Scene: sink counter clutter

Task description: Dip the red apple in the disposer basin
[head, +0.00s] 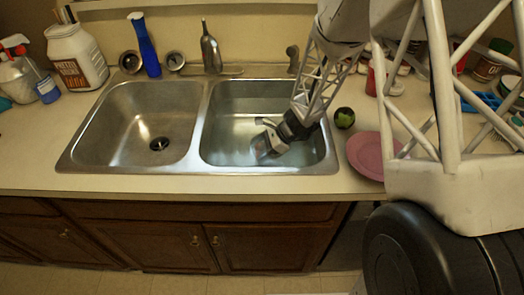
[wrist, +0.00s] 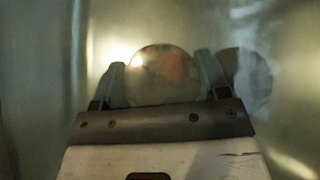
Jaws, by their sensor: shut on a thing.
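My gripper (head: 264,148) reaches down into the right basin (head: 225,140) of the double sink, which appears to hold water. In the wrist view my gripper (wrist: 160,85) is shut on a round thing, the red apple (wrist: 165,72), with a finger on either side. The apple looks murky and greyish with a reddish patch, and a dark round shadow lies to its right. In the head view the apple is mostly hidden at the fingertips. The left basin (head: 125,125) looks empty, with a dark drain (head: 158,143). I cannot tell by label which basin is the disposer one.
A dark green fruit (head: 344,118) and a pink plate (head: 368,155) sit right of the sink. The basin divider (head: 203,115) rises left of my gripper.

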